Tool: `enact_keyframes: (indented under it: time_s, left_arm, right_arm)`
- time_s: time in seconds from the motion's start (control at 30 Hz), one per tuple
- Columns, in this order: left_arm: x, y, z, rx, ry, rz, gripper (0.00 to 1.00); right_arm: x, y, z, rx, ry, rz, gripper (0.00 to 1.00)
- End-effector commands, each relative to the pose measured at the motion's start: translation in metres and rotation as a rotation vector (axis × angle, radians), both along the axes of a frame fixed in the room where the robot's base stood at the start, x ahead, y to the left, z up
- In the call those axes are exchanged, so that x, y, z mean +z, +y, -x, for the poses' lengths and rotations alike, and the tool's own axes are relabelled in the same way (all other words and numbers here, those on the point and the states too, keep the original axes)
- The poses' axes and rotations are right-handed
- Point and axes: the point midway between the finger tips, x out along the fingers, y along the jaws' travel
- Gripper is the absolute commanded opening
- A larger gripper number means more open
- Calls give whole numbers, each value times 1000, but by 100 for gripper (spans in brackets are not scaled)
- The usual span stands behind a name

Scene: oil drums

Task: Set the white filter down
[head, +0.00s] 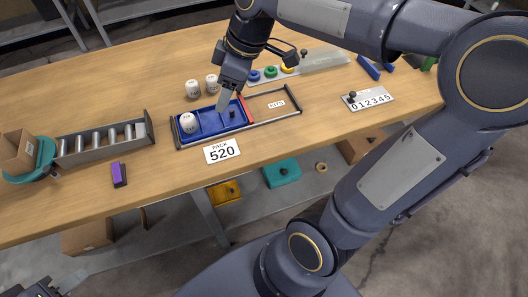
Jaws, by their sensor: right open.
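Three white filters with dark markings are in view. One white filter (187,122) sits upright at the left end of the blue tray (208,131). Two more white filters, a left one (193,89) and a right one (212,84), stand on the table just behind the tray. My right gripper (225,106) points down over the middle of the blue tray, to the right of the filter in it and apart from it. It is open, and I see no filter between its fingers. My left gripper (62,284) is at the bottom left corner, partly cut off, low and away from the table.
A red-edged frame marked KITS (277,104) adjoins the tray. A grey rack of cylinders (105,141) and a purple block (119,174) are left. The table's front centre-right is clear.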

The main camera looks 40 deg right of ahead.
Motion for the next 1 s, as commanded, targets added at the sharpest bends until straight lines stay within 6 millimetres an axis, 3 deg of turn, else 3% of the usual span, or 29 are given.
enact_keyframes:
  time_s: [0.03, 0.1, 0.2, 0.33, 0.53, 1.0]
  left_arm:
    - [0, 0, 0, 0, 0, 0, 36]
    - [0, 0, 0, 0, 0, 0, 36]
    - [0, 0, 0, 0, 0, 0, 36]
    - [0, 0, 0, 0, 0, 0, 36]
    - [0, 0, 0, 0, 0, 0, 36]
    - [2, 0, 0, 0, 0, 0, 36]
  right_arm:
    - [-2, -4, 30, -132, -5, -37, 58]
    - [-11, -5, 65, -319, -2, -100, 58]
    - [-29, -1, 105, -554, 10, -194, 58]
    - [-52, 6, 138, -768, 27, -297, 58]
    - [-68, 12, 155, -896, 41, -364, 58]
    - [-66, 12, 155, -896, 43, -363, 58]
